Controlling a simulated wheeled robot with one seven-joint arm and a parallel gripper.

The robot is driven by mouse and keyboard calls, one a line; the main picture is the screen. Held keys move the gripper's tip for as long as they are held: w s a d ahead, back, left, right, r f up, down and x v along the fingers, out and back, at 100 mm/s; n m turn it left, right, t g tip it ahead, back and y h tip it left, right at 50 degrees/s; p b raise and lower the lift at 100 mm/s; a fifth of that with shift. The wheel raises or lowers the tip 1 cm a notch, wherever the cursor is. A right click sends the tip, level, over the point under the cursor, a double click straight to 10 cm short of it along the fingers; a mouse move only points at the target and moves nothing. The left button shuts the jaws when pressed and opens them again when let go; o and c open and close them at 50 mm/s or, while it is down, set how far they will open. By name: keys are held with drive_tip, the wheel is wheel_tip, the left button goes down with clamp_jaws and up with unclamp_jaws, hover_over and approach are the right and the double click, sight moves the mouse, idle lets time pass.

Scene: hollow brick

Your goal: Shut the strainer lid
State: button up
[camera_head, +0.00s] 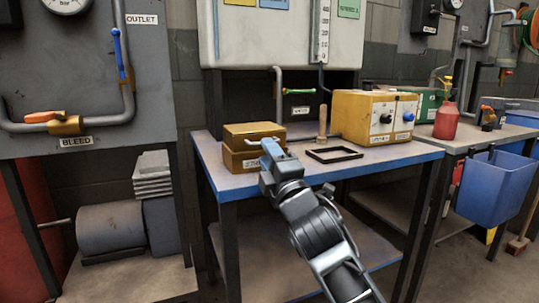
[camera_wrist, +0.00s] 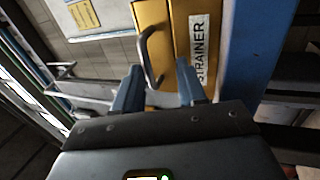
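The strainer (camera_head: 240,160) is a brass-coloured box at the left of the blue-edged bench. Its lid (camera_head: 250,129) lies down over the box, with a dark seam between them. In the wrist view, the lid (camera_wrist: 153,16) is on the left and the labelled box body (camera_wrist: 182,30) on the right. The lid's grey bar handle (camera_wrist: 145,52) stands out from its front. My gripper (camera_head: 268,148) is at the strainer's front. In the wrist view, its two blue fingers (camera_wrist: 158,72) are apart, with the handle's near end between them; I cannot tell whether they touch it.
A black rectangular frame (camera_head: 334,155) and a wooden-handled tool (camera_head: 322,124) are right of the strainer. A yellow control box (camera_head: 374,117) stands behind them. A grey panel with a gauge column (camera_head: 285,35) rises above. The bench's front right (camera_head: 385,158) is clear.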

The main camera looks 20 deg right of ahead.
drive_tip(key=shift+r, duration=0.15)
idle(0.3)
drive_tip(key=shift+s, duration=0.1)
drive_tip(key=shift+s, duration=0.2)
drive_tip(key=p+v, duration=0.2)
drive_tip(key=v, duration=0.5)
drive_tip(key=shift+f, duration=0.2)
drive_tip(key=shift+s, duration=0.1)
